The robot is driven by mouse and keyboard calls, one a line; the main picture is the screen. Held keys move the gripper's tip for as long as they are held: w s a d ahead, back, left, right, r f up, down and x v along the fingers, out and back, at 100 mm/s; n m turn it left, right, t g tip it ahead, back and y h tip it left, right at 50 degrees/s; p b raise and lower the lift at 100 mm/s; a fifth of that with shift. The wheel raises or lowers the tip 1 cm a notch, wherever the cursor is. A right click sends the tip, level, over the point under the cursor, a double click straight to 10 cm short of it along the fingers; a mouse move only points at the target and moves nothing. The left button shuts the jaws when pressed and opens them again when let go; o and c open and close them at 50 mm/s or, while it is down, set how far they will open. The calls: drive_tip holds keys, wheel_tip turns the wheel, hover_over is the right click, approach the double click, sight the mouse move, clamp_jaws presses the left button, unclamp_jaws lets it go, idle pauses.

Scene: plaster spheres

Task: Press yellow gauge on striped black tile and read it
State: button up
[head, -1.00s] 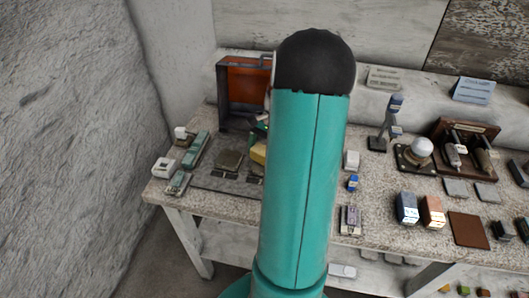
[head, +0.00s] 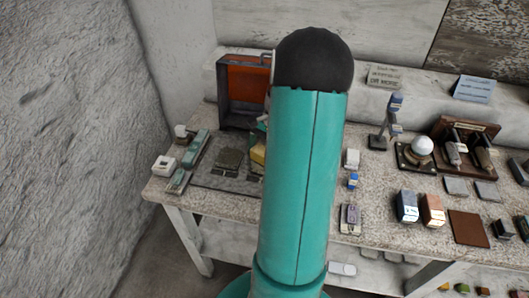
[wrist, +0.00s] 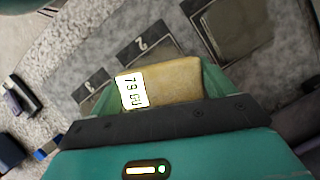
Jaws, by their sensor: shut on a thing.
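The yellow gauge (wrist: 172,82) is between the fingers of my gripper (wrist: 155,92) in the wrist view, and the gripper is shut on it. Its white display shows dark digits turned sideways, perhaps beginning 79; the last ones are hard to read. In the head view a yellow bit of the gauge (head: 258,153) shows beside my arm, which hides the rest and the gripper. A dark square tile (wrist: 232,25) lies at the upper right of the wrist view. Whether the gauge touches the surface below cannot be told.
Dark numbered plates, one marked 2 (wrist: 140,43), lie on a grey mat (head: 222,181). An open orange-lined case (head: 247,82) stands behind. Small teal and white devices are at the left. A white sphere (head: 422,146) on a stand and several blocks fill the right side.

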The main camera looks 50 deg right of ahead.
idle(0.4)
drive_tip(key=shift+r, duration=3.5)
